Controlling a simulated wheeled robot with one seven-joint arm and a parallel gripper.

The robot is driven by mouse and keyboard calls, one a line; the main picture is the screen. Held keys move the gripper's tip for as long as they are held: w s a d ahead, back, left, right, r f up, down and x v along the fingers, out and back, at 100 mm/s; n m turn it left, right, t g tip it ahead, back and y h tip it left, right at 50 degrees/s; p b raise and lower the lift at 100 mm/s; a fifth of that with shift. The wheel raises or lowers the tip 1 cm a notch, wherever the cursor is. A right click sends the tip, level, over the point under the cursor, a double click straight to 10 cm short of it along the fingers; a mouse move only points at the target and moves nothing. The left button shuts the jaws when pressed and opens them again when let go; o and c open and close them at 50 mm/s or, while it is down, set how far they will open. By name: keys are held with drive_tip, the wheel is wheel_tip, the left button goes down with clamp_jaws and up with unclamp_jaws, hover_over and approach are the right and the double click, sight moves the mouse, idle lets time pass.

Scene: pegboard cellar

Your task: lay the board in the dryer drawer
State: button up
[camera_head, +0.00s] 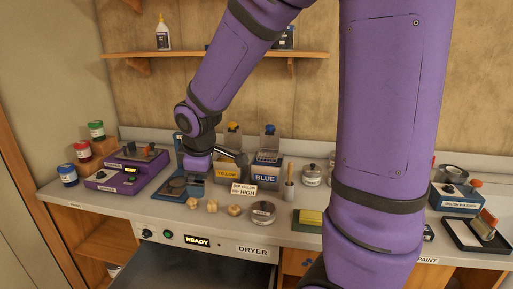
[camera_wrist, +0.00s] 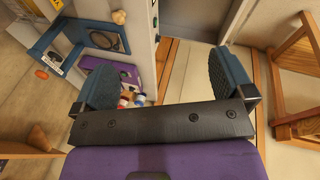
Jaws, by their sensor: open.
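The dryer drawer (camera_head: 205,271) is a dark, flat surface pulled out below the counter front, at the bottom of the head view. The dryer panel (camera_head: 190,240) above it carries a lit READY display and a DRYER label. My gripper (camera_wrist: 165,75) is open in the wrist view, its two dark blue fingers wide apart with nothing held between them. In the head view my arm reaches over the counter's left part, near a blue stand with a dark round plate (camera_head: 177,186). I cannot make out a board for certain in either view.
A purple machine (camera_head: 128,172) and capped jars (camera_head: 67,175) stand on the left. YELLOW (camera_head: 228,172) and BLUE (camera_head: 265,178) bins are at the back. Several small wooden pieces, a round tin (camera_head: 263,213) and a sponge (camera_head: 311,216) stand along the front edge.

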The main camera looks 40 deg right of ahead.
drive_tip(key=s+r+m+t, duration=0.1)
drive_tip(key=s+r+m, duration=0.3)
drive_tip(key=s+r, duration=0.3)
drive_tip(key=s+r+m+y, duration=0.1)
drive_tip(key=s+r+m, duration=0.4)
drive_tip(key=s, duration=0.8)
drive_tip(key=shift+d+r+t, duration=0.3)
drive_tip(key=shift+r+t, duration=0.1)
drive_tip(key=shift+r, duration=0.5)
drive_tip(key=shift+c, duration=0.2)
